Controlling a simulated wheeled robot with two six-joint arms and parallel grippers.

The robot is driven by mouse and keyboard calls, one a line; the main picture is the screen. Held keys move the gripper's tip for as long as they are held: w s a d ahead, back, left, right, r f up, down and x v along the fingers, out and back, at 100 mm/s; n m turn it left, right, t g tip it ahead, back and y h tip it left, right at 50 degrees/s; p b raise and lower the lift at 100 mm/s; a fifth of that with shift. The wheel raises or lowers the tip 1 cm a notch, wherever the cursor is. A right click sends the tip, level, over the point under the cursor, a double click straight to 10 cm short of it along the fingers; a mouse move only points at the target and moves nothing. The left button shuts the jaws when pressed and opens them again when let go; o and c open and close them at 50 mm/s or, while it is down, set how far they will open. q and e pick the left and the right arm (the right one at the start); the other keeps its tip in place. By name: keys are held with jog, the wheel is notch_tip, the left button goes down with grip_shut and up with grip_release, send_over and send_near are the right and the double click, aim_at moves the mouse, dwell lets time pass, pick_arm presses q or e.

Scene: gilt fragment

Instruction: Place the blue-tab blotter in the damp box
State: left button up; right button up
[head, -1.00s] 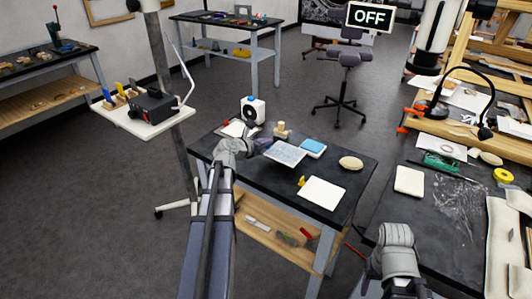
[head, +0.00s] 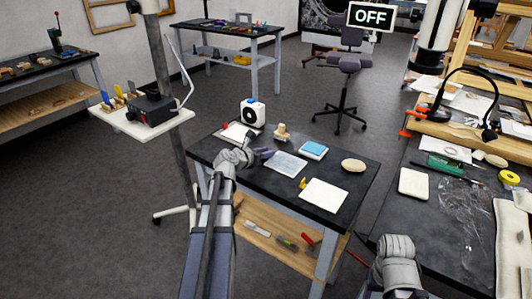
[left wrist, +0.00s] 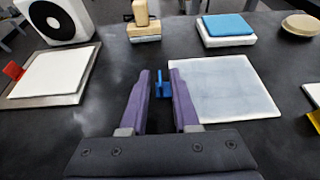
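The blue-tab blotter (head: 286,164) is a pale bluish-white sheet that appears to lie flat on the black table. In the left wrist view its sheet (left wrist: 225,88) is right of my fingers. Its blue tab (left wrist: 163,84) stands between the fingertips. My left gripper (head: 266,153), with purple fingers, is open around the tab; its fingers also show in the left wrist view (left wrist: 160,80). My right gripper's fingers are out of sight; only my grey right wrist shows at the lower right. I cannot tell for sure which object is the damp box.
A white block with a blue top (head: 314,150) stands just behind the blotter. A red-tab sheet (left wrist: 52,74) lies left, a yellow-tab white sheet (head: 324,195) at front right. A white device (head: 252,112), a wooden stamp (head: 282,132) and a round tan disc (head: 353,165) stand nearby.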

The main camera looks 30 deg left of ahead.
pick_arm(q)
jog(key=shift+r, duration=0.25)
jog(key=shift+o, duration=0.3)
jog(key=p+v, duration=0.5)
jog(key=v, duration=0.7)
jog(key=shift+f, duration=0.1)
